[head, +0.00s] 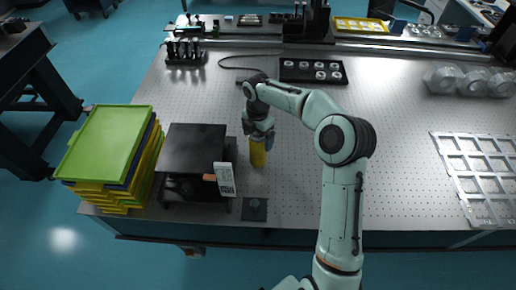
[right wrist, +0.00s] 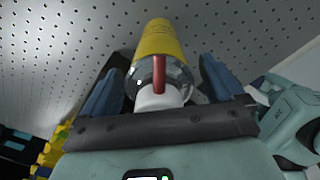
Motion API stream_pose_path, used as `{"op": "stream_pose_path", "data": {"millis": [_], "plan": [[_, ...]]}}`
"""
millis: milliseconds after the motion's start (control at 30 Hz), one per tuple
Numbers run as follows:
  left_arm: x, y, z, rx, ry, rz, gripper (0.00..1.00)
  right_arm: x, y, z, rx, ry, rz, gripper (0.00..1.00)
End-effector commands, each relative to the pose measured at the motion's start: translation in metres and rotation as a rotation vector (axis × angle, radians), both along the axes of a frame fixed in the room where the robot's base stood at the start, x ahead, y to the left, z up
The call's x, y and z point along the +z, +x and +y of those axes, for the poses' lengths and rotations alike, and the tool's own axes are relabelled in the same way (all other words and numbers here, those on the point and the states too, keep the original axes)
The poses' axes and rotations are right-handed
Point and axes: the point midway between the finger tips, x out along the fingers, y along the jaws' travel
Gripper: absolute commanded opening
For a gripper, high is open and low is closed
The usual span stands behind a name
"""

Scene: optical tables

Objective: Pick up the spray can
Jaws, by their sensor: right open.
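The spray can (head: 257,154) is yellow and stands on the perforated optical table (head: 400,180), just right of a dark box-like device. My right gripper (head: 258,138) is over its top, pointing down, and hides the upper part. In the right wrist view the can's yellow body (right wrist: 158,38), silvery shoulder, white cap and a red straw-like strip lie between the two blue-grey fingers (right wrist: 160,85). The fingers are open, with a small gap on the right side; contact on the left cannot be told. My left gripper is not in view.
The dark device (head: 190,148) with a white label card (head: 225,180) stands close left of the can. Stacked green and yellow trays (head: 108,145) are farther left. A black tray (head: 313,70) lies behind, and a metal grid frame (head: 480,175) lies right. The table's middle right is clear.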

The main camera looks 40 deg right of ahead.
Motion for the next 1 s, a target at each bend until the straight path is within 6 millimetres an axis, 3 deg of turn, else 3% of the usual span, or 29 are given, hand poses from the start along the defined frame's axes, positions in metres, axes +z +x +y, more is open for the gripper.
{"op": "stream_pose_path", "data": {"millis": [100, 133, 300, 400, 733, 867, 1000], "plan": [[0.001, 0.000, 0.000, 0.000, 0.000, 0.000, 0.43, 0.001, 0.000, 0.000, 0.000, -0.001, -0.001, 0.94], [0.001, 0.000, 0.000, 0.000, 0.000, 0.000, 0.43, 0.001, 0.000, 0.000, 0.000, -0.001, -0.001, 0.88], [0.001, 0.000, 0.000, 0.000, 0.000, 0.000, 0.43, 0.002, 0.001, 0.000, 0.000, -0.001, -0.002, 0.33], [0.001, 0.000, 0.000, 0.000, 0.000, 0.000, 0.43, 0.002, 0.001, 0.000, 0.001, -0.001, -0.003, 0.05], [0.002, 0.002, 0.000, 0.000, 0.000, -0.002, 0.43, 0.012, 0.002, 0.000, 0.001, -0.002, -0.005, 0.05], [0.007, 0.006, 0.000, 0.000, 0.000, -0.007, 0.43, 0.035, 0.002, 0.000, 0.001, -0.003, -0.009, 0.05], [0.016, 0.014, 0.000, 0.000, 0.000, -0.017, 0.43, 0.075, 0.003, 0.000, 0.001, -0.003, -0.011, 0.05]]}}
